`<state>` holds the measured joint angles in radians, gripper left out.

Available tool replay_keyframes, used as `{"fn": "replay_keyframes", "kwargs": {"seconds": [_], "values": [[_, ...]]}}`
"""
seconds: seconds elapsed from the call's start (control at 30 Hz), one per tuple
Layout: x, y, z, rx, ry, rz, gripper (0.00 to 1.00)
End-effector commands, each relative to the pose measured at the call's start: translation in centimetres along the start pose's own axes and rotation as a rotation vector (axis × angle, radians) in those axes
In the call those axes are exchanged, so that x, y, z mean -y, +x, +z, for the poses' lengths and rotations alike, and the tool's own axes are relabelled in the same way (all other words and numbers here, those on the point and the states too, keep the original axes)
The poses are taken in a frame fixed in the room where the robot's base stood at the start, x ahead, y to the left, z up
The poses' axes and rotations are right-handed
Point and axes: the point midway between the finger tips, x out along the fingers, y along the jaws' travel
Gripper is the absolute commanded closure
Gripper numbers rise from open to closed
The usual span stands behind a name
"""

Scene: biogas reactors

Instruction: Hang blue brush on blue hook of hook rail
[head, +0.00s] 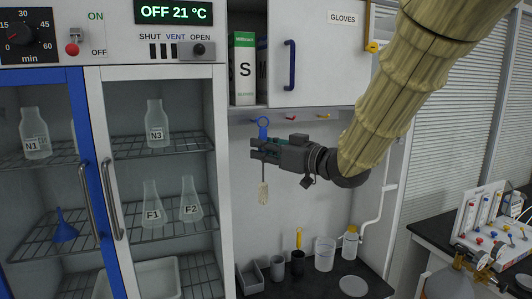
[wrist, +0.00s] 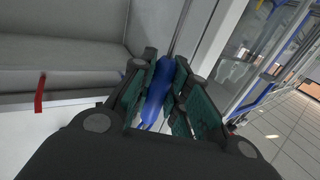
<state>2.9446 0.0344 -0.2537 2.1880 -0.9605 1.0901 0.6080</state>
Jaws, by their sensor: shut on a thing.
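My gripper (head: 262,152) is shut on the blue brush (head: 263,124), just below its ring-shaped top end. The brush hangs upright, ring up, with its pale bristles (head: 263,193) below the fingers. In the wrist view the blue handle (wrist: 156,92) lies between the two green-lined fingers (wrist: 160,98). The hook rail is under the wall cupboard; its red hook (head: 291,118) and yellow hook (head: 323,115) show right of the brush ring. I cannot make out the blue hook clearly; the brush ring covers part of that area. I cannot tell whether the ring touches a hook.
The wall cupboard (head: 312,60) is above the gripper. Left is a glass-door cabinet (head: 100,190) with flasks. Below, a dark counter holds a beaker (head: 324,254), a bottle (head: 350,243) and a dark cup with a yellow-handled tool (head: 298,240). The wall behind the brush is clear.

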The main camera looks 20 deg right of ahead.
Motion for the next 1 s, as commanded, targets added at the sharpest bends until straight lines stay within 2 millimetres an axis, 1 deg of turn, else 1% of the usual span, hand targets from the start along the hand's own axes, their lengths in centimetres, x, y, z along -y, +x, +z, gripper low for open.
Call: {"fn": "replay_keyframes", "kwargs": {"seconds": [1.0], "values": [[-2.3, 4.0, 0.4, 0.0, -0.002, 0.0, 1.0]]}}
